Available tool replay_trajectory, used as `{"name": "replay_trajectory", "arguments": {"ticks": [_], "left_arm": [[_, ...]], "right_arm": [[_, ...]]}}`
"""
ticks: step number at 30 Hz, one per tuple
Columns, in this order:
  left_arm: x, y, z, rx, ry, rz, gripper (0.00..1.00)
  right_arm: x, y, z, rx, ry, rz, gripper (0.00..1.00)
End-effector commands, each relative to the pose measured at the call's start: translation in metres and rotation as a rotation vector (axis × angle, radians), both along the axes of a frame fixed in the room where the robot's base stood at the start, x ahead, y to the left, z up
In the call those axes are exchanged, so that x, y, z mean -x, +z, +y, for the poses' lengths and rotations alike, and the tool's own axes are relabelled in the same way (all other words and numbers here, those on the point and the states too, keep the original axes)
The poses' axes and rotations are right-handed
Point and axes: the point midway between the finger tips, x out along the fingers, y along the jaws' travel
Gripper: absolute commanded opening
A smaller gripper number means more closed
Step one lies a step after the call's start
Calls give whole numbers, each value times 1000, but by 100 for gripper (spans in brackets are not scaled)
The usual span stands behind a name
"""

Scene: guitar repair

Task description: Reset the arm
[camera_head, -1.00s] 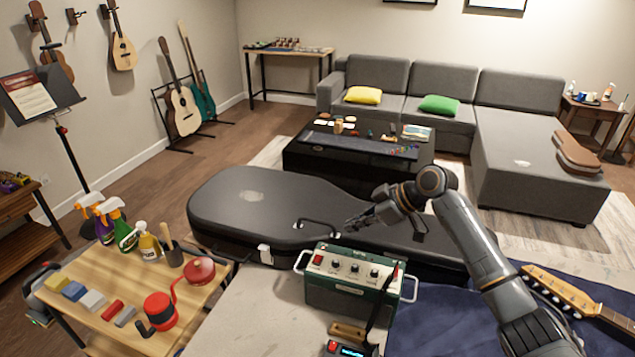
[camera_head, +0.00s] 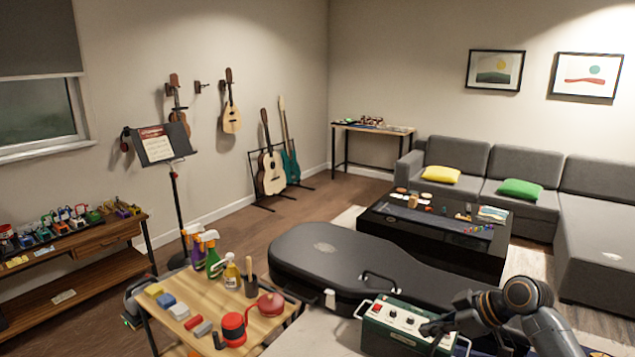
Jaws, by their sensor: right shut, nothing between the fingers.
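My right arm comes in from the lower right corner, bent at its elbow. My right gripper (camera_head: 432,329) is shut and empty. In the picture it overlaps the right part of the green amplifier box (camera_head: 392,328) with its row of knobs; whether it touches the box I cannot tell. The lower part of my arm is cut off by the picture edge. My left gripper is not in view.
A large black guitar case (camera_head: 340,258) lies behind the amplifier. A small wooden table (camera_head: 172,322) at the lower left holds spray bottles, coloured blocks and a red can. A black coffee table (camera_head: 440,236) and a grey sofa (camera_head: 520,200) stand farther back.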

Motion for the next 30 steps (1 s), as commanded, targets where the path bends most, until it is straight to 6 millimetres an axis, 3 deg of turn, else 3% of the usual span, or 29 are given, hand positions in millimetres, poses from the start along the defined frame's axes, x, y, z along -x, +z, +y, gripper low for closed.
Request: {"name": "replay_trajectory", "arguments": {"ticks": [2,8,14,17,22,25,30], "left_arm": [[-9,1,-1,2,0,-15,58],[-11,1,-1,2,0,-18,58],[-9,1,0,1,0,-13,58],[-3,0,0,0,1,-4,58],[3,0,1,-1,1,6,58],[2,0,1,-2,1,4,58],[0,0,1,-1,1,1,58]], "right_arm": [[8,-13,6,11,-5,19,0],[35,-48,21,47,-23,73,0],[77,-92,41,93,-65,139,0],[108,-116,52,118,-103,178,0],[186,-156,70,164,-231,258,0],[231,-166,72,185,-341,298,0],[282,-167,67,205,-491,337,0]]}}
